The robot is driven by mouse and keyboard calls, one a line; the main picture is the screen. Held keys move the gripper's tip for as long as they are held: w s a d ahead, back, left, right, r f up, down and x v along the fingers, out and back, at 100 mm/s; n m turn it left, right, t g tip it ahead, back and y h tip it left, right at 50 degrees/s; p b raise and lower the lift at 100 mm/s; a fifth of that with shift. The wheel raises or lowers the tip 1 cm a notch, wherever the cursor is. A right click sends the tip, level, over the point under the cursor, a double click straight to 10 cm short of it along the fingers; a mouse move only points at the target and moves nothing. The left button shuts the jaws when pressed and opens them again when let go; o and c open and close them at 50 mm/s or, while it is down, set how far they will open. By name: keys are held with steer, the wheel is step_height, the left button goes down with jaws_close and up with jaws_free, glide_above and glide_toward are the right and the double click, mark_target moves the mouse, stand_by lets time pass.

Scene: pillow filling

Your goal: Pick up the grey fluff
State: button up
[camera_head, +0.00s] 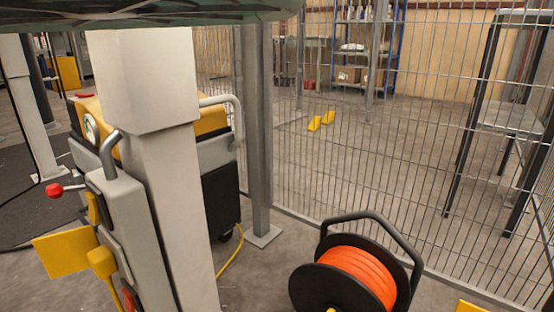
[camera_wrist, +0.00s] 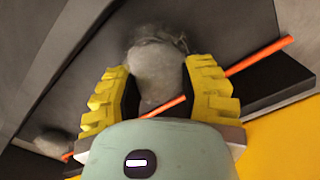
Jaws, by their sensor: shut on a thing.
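The grey fluff (camera_wrist: 155,72) is a pale, fuzzy clump in the wrist view, with wispy strands at its top. My gripper (camera_wrist: 158,66) has two ridged yellow fingers, one on each side of the fluff, and is shut on it. The lower part of the fluff is hidden behind the gripper body. A second greyish clump (camera_wrist: 52,142) lies at the lower left, apart from my gripper. Neither the fluff nor my gripper shows in the head view.
An orange rod or line (camera_wrist: 258,56) runs slantwise behind the fingers, by a dark ledge (camera_wrist: 268,82). In the head view, an orange cable reel (camera_head: 358,275) stands on the floor before a wire fence (camera_head: 420,150). A grey-and-yellow machine (camera_head: 215,155) stands at left.

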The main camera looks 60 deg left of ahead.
step_height(320, 180, up, 9)
steer(key=p, duration=0.9)
stand_by(0.4)
